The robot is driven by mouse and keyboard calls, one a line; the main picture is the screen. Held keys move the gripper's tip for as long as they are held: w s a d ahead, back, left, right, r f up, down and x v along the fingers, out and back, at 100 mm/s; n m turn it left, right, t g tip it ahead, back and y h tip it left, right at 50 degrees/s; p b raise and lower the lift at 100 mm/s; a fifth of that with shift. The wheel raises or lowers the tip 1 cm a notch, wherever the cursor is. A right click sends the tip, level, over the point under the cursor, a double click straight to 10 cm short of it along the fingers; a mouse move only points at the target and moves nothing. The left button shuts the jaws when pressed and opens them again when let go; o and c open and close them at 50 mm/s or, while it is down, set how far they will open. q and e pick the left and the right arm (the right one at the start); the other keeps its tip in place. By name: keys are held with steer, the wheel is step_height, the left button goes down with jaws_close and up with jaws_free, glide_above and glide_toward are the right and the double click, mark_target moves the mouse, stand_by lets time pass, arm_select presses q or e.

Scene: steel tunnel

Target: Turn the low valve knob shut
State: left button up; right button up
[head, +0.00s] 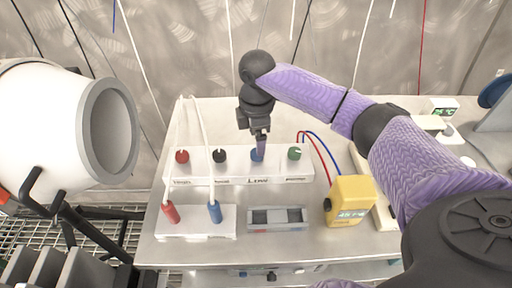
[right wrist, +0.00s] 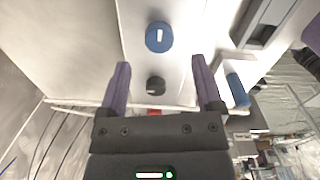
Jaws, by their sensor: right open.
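The low valve knob (head: 257,154) is the blue one in a row of knobs on a white panel (head: 225,171), above a label that seems to read "Low". My right gripper (head: 262,147) points down at this knob and partly covers it in the head view. In the right wrist view the blue knob (right wrist: 159,37) with its white mark shows just beyond the two purple fingertips (right wrist: 160,64), in line with the gap between them. The fingers are apart with nothing between their tips. Whether they reach down beside the knob cannot be told. My left gripper is out of view.
The red knob (head: 182,156), black knob (head: 220,156) and green knob (head: 295,153) share the panel. White leads run to a red plug (head: 169,212) and a blue plug (head: 215,211). A yellow meter (head: 350,200) stands right, a grey tray (head: 278,226) in front.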

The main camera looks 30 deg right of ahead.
step_height(320, 180, down, 5)
steer(key=shift+r+b, duration=0.1)
steer(key=shift+b, duration=0.6)
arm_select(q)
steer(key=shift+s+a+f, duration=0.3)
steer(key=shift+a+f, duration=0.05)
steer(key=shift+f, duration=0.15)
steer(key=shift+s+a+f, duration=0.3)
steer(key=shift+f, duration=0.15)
arm_select(e)
steer(key=shift+c, duration=0.7)
jaws_close()
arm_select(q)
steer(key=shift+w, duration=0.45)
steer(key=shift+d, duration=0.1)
